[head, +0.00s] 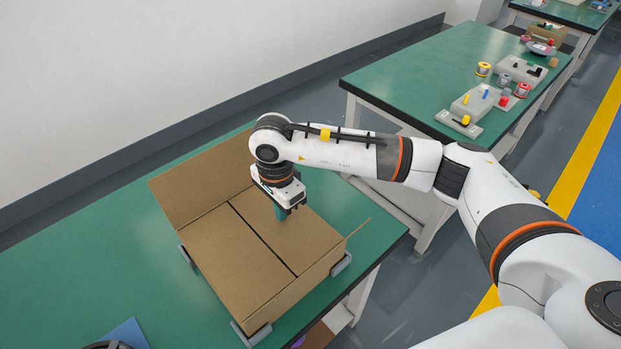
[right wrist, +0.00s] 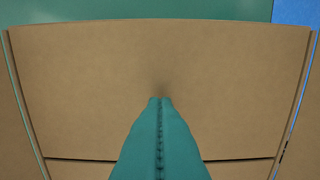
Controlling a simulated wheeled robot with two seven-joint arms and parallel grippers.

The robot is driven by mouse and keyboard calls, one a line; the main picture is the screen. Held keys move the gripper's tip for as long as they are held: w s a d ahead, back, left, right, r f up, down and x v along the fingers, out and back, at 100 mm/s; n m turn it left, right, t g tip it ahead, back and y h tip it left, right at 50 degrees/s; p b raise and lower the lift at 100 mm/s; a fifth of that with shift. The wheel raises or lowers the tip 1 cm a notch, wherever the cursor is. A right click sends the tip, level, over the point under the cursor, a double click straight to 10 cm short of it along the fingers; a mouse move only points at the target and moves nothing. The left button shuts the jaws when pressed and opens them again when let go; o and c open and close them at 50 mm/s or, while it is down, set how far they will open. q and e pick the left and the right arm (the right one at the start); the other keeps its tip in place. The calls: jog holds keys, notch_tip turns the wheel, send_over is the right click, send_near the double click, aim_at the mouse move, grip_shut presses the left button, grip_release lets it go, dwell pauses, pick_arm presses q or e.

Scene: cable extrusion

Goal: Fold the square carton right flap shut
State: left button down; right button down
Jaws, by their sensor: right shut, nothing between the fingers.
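The brown square carton (head: 285,302) sits on the green table. Two top panels lie about flat with a dark seam between them: the left panel (head: 240,262) and the right panel (head: 310,240). One flap (head: 198,182) stands up at the carton's back left. In the right wrist view the shut fingertips (right wrist: 162,101) are at the panel (right wrist: 230,75), with a dark shadow at the tips. My left gripper is not seen.
Grey corner brackets (head: 341,264) sit around the carton's base. A second green table (head: 400,82) at the back right holds spools and grey fixtures (head: 478,108). A white wall stands behind.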

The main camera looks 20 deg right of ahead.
notch_tip(320, 180, up, 10)
jog(key=p, duration=0.3)
jog(key=shift+f+p, duration=0.25)
jog(key=shift+p, duration=0.05)
